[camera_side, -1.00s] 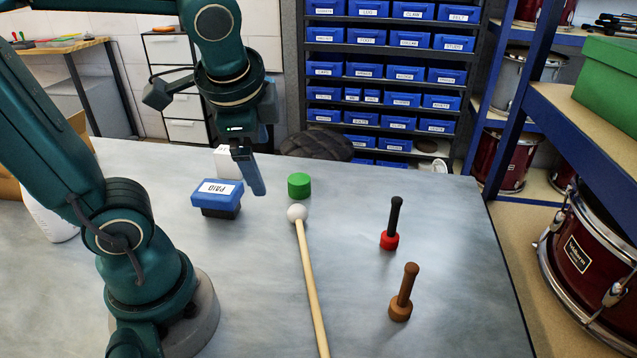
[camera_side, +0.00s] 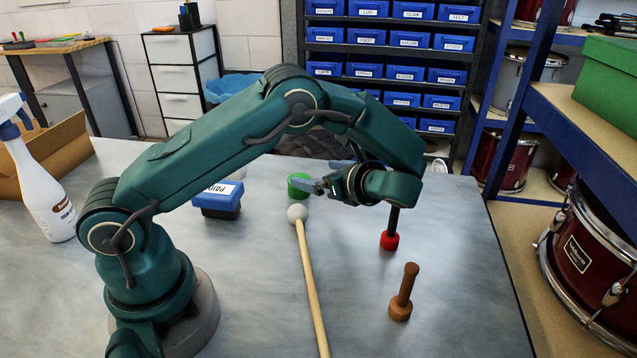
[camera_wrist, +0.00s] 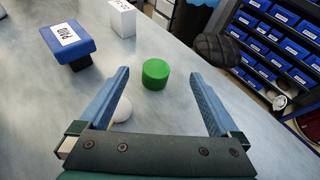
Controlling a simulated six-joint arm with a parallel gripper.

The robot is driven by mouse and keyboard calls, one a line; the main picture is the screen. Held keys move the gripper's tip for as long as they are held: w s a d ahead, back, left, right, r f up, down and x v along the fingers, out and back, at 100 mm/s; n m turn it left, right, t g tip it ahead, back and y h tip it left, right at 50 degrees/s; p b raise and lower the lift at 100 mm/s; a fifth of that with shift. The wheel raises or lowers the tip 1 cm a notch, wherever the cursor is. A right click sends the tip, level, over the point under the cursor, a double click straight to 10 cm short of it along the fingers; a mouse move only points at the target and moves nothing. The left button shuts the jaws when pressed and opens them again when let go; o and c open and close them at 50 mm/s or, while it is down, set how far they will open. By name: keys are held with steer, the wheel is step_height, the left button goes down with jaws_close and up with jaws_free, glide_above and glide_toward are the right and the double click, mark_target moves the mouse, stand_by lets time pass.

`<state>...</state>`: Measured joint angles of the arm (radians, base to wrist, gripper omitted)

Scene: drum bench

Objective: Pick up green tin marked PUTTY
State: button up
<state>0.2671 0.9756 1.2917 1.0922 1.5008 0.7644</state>
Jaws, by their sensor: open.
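The green tin (camera_side: 299,185) is a short plain cylinder standing upright on the grey bench. No PUTTY marking can be read on it. My gripper is open and empty, reaching toward the tin from the right in the side view. I cannot tell whether a finger touches it.
A mallet with a white ball head (camera_side: 297,213) lies just in front of the tin. A blue block marked PAID (camera_side: 218,197) and a white box (camera_wrist: 122,18) stand nearby. A red-based black-handled tool (camera_side: 390,240) and a brown one (camera_side: 402,295) stand to the right.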

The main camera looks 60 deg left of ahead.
steer(key=shift+s+f+m, duration=0.15)
steer(key=shift+f, duration=0.4)
steer(key=shift+s+f+m, duration=0.15)
steer(key=shift+f, duration=0.35)
steer(key=x, duration=0.6)
steer(key=shift+x, duration=2.85)
steer(key=shift+w+d+f, duration=0.15)
steer(key=c, duration=1.5)
